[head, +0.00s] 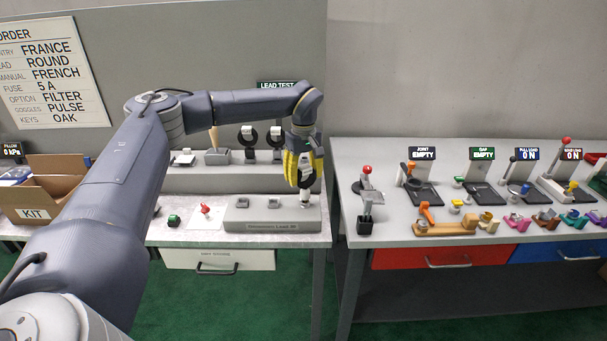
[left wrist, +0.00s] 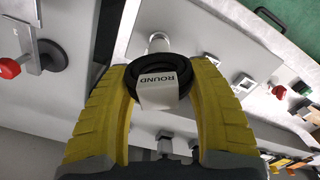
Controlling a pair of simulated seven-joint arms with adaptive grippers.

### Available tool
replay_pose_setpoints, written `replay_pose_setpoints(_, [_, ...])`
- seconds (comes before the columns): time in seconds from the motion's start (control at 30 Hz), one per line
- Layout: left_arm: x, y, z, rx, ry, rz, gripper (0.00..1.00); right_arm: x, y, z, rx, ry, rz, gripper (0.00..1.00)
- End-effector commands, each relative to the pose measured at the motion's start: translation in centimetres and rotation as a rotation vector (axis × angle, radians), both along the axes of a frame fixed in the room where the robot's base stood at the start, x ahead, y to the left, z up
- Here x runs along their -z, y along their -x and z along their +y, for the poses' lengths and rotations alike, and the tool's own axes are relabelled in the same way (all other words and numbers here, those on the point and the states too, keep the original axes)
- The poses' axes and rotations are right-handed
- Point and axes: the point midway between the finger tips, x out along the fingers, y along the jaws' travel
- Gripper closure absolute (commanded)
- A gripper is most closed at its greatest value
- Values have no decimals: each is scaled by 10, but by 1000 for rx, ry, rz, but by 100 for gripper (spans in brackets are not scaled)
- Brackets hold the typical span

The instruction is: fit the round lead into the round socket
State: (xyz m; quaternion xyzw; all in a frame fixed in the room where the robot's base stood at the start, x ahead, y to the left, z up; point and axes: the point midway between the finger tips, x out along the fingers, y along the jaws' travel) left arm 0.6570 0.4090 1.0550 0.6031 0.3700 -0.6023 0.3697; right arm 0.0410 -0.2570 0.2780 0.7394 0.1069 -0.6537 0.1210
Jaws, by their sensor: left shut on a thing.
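My left gripper (head: 304,184) has yellow fingers and points down over the right end of a grey block (head: 250,224) on the left bench. In the left wrist view its fingers (left wrist: 163,88) are shut on the round lead (left wrist: 160,70), a black coil with a white tag reading ROUND. A pale cylindrical end (left wrist: 158,42) shows beyond the coil, and a pale end (head: 305,197) also shows under the fingers in the head view. Two small grey sockets (head: 243,202) (head: 273,203) show on the block. The place under the lead is hidden, so I cannot tell whether it is seated.
Two black leads (head: 248,136) (head: 275,137) stand on the raised shelf behind, below the LEAD TEST sign (head: 278,85). An open KIT box (head: 45,190) is at the left. A red-topped part (head: 205,209) lies left of the block. The right bench (head: 350,200) is crowded.

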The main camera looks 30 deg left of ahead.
Motion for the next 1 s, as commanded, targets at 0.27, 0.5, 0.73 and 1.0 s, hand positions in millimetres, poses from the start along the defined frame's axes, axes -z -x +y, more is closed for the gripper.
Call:
replay_pose_setpoints(0.27, [5,0,0,0,0,-1,81,0,0,0,0,0,0,0])
replay_pose_setpoints(0.5, [9,0,0,1,0,-1,81,0,0,0,0,0,0,0])
replay_pose_setpoints(0.73, [10,0,0,1,0,0,81,0,0,0,0,0,0,0])
replay_pose_setpoints(1.0, [11,0,0,1,0,1,33,0,0,0,0,0,0,0])
